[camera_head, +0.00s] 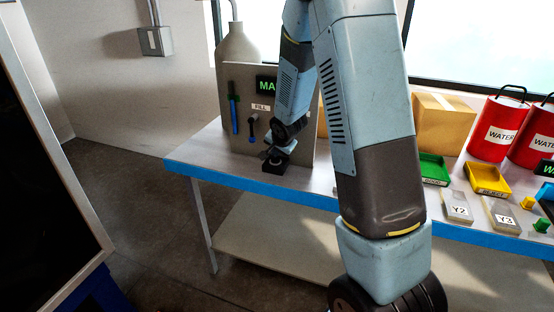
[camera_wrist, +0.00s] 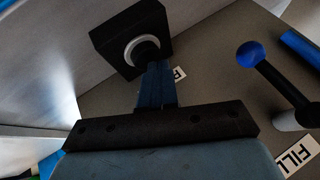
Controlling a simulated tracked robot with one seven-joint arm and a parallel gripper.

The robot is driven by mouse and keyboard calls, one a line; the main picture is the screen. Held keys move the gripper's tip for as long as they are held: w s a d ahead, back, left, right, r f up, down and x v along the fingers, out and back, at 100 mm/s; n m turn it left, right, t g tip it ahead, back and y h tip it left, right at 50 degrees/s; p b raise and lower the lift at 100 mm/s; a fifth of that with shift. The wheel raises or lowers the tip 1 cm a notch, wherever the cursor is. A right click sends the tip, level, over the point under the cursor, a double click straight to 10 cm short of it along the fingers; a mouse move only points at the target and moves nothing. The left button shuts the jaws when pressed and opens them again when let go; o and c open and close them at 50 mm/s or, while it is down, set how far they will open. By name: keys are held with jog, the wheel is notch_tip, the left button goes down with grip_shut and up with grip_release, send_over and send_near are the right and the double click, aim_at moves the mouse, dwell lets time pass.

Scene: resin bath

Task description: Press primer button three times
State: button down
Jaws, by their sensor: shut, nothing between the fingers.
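The primer button (camera_wrist: 147,53) is a dark cap inside a pale ring on a black block (camera_wrist: 112,36). The block also shows in the head view (camera_head: 271,168), on the bench at the foot of the grey panel. My gripper (camera_wrist: 158,66) is shut and empty, its blue fingers pointing at the button. The fingertips overlap the button's lower edge in the wrist view; I cannot tell if they touch it. In the head view my gripper (camera_head: 270,153) is just above the block, and the button is hidden there.
The grey panel (camera_head: 309,160) carries a FILL label (camera_head: 261,107), a blue-knobbed lever (camera_wrist: 270,75) and a blue handle (camera_head: 234,110). A grey bottle (camera_head: 237,45) stands behind it. Trays, a box and red WATER cans (camera_head: 497,131) stand on the right. Bench room left of the panel is clear.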

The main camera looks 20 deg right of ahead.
aim_at(276, 159)
jog(key=shift+r, duration=0.65)
jog(key=shift+r, duration=2.5)
dwell(0.8)
jog(key=shift+r, duration=1.85)
jog(key=shift+f, duration=0.15)
